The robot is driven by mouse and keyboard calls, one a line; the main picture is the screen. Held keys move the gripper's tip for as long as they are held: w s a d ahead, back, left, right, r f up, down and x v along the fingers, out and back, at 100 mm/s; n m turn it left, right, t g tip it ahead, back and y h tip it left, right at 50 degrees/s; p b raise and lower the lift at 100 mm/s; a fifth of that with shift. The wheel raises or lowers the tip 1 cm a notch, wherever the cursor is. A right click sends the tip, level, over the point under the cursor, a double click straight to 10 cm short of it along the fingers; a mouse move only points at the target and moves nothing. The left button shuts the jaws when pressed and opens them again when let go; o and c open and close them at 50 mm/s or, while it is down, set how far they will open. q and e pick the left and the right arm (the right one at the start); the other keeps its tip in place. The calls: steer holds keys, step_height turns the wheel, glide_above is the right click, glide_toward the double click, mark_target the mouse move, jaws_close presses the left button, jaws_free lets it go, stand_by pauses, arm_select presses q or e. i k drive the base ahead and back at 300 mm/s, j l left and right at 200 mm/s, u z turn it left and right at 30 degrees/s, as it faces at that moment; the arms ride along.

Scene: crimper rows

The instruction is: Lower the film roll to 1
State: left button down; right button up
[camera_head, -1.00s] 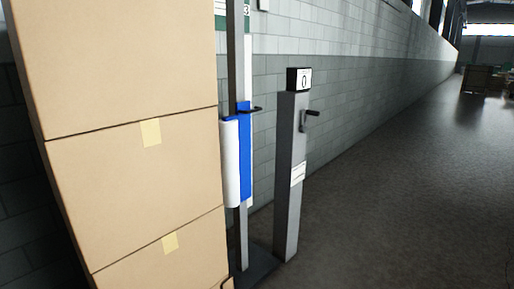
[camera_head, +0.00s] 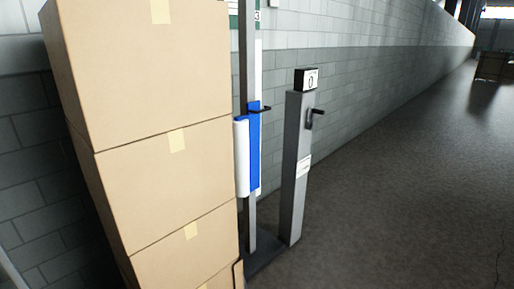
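A white film roll (camera_head: 242,157) hangs upright on a blue carriage (camera_head: 254,148) on a dark vertical mast (camera_head: 247,70). A grey post (camera_head: 296,170) stands just right of the mast. On its top is a small black box with a white display (camera_head: 311,82) that reads 0. A dark crank handle (camera_head: 316,114) sticks out at the right of the post near its top. A white label (camera_head: 303,166) is on the post. Part of a scale with a 3 (camera_head: 257,16) shows behind the mast. Neither of my grippers is in view.
A tall stack of cardboard boxes (camera_head: 165,185) stands close on the left and partly hides the wrapper's base (camera_head: 266,258). A grey block wall (camera_head: 375,85) runs behind. The floor (camera_head: 410,190) on the right is open. A dark crate (camera_head: 491,66) stands far off.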

mark_target(246, 127)
steer(key=i+l, duration=0.2)
steer(key=i, duration=0.25)
steer(key=i+l, duration=0.2)
steer(key=i, duration=0.25)
steer(key=i+l, duration=0.2)
steer(key=i, duration=0.25)
steer(key=i+l, duration=0.2)
steer(key=i, duration=0.25)
steer(key=i+l, duration=0.2)
steer(key=i, duration=0.25)
steer(key=i+l, duration=0.2)
steer(key=i, duration=0.25)
